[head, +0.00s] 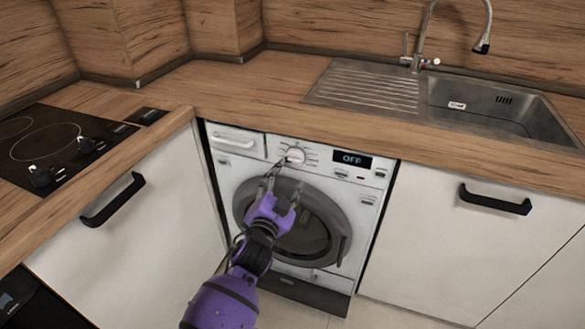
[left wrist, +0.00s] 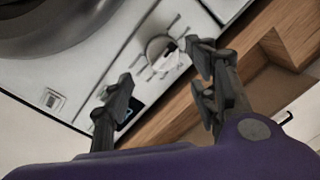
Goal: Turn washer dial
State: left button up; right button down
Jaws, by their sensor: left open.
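The washer (head: 232,180) is white with a dark round door, set under the counter. Its round white dial (head: 296,155) sits on the top panel, left of a display (head: 352,160) that reads OFF. My left gripper (head: 284,180), purple with dark fingers, is in front of the washer just below the dial. In the left wrist view my left gripper (left wrist: 163,80) has its fingers spread with nothing between them. The dial (left wrist: 160,50) shows beyond the fingers, nearer the right one; I cannot tell whether that finger touches it. My right gripper is not in view.
The wooden counter edge (head: 300,127) overhangs just above the panel. A cooktop with knobs (head: 62,150) is on the left, a sink (head: 480,105) with a tap at the back right. White cabinets with black handles (head: 495,200) flank the washer.

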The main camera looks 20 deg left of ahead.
aim_at(294, 163)
pick_arm(q)
jog(key=shift+n, duration=0.4)
jog(key=w, duration=0.7)
jog(key=shift+a+b, duration=0.15)
jog(key=shift+b, duration=0.15)
jog(key=shift+w, duration=0.4)
jog(key=shift+c, duration=0.5)
